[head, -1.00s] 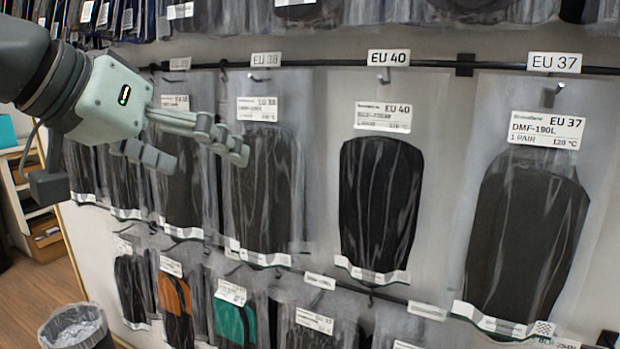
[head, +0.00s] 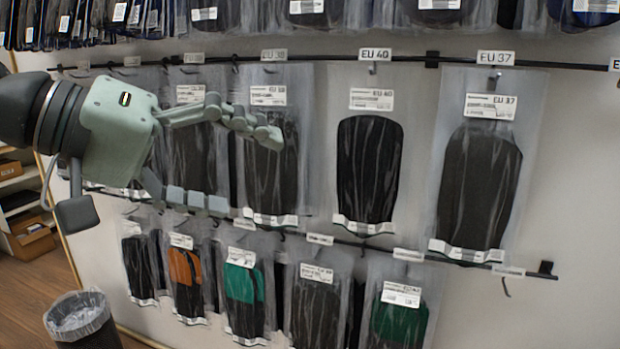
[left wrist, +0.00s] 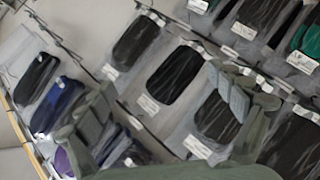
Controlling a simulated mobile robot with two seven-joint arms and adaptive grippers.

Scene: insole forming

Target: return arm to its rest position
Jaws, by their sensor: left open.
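My left gripper (head: 245,165) comes in from the left in the head view. Its two fingers are spread wide, with nothing between them. It is in front of the middle rail of bagged insoles and overlaps the bags on the left part of that rail. It also shows in the left wrist view (left wrist: 165,115), where the fingers are apart with hanging packs behind them. Whether it touches any bag cannot be told. My right gripper is in neither view.
A bagged black insole hangs under the EU 40 label (head: 370,170), another under EU 37 (head: 480,185). A lower rail holds packs with orange (head: 185,268) and green (head: 244,283) insoles. A lined bin (head: 80,318) stands on the floor at lower left. Bare wall lies at right.

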